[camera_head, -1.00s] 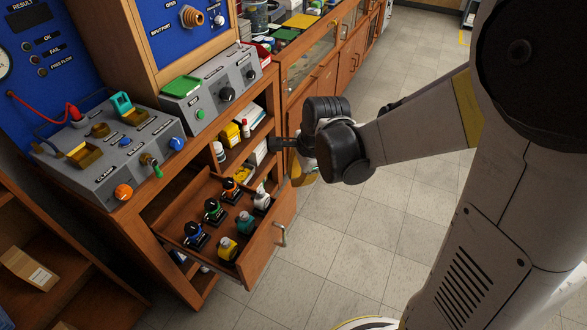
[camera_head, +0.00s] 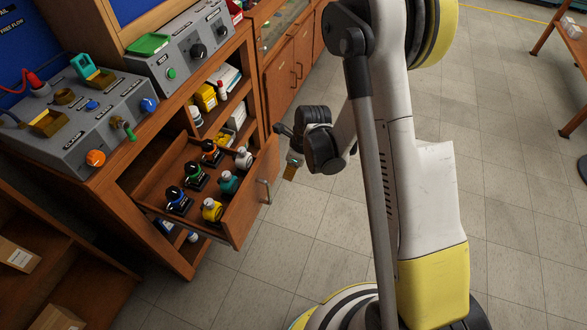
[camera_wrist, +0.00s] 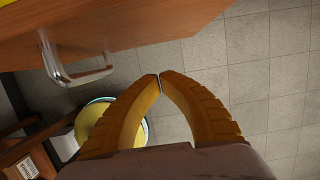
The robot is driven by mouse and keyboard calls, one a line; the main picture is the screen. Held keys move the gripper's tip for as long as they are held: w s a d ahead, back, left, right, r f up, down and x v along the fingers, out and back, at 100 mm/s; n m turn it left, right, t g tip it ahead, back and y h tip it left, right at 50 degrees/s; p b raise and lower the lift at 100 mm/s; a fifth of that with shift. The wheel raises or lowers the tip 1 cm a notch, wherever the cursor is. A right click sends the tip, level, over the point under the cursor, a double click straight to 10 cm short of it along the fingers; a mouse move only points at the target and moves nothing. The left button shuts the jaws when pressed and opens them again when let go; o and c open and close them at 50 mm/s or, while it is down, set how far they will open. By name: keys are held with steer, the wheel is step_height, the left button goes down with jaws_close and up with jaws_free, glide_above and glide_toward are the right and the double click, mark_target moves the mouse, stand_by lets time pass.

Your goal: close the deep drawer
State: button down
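The deep drawer (camera_head: 243,208) stands pulled out of the bench's wooden cabinet. It holds several small bottles, and a metal handle (camera_head: 265,190) is on its front. In the wrist view the drawer's wooden front (camera_wrist: 130,35) fills the upper left, with the handle (camera_wrist: 78,72) below it. My gripper (camera_head: 291,172) is just off the front's right side, at about the handle's height in the picture. In the wrist view its yellow fingers (camera_wrist: 160,76) meet at their tips with nothing between them. The gripper appears apart from the handle.
Grey test units (camera_head: 90,122) stand on the bench above. Open shelves (camera_head: 222,115) with boxes and bottles are above and behind the drawer. A low wooden shelf (camera_head: 60,265) is at the lower left. Clear tiled floor (camera_head: 290,240) lies in front of the drawer.

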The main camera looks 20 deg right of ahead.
steer(key=shift+w+a+f+b, duration=0.15)
steer(key=shift+w+a+b, duration=0.15)
steer(key=shift+w+a, duration=0.45)
steer(key=shift+w+a+f+b, duration=0.1)
steer(key=shift+w+a+b, duration=0.2)
steer(key=shift+w+a, duration=0.4)
steer(key=shift+a, duration=0.25)
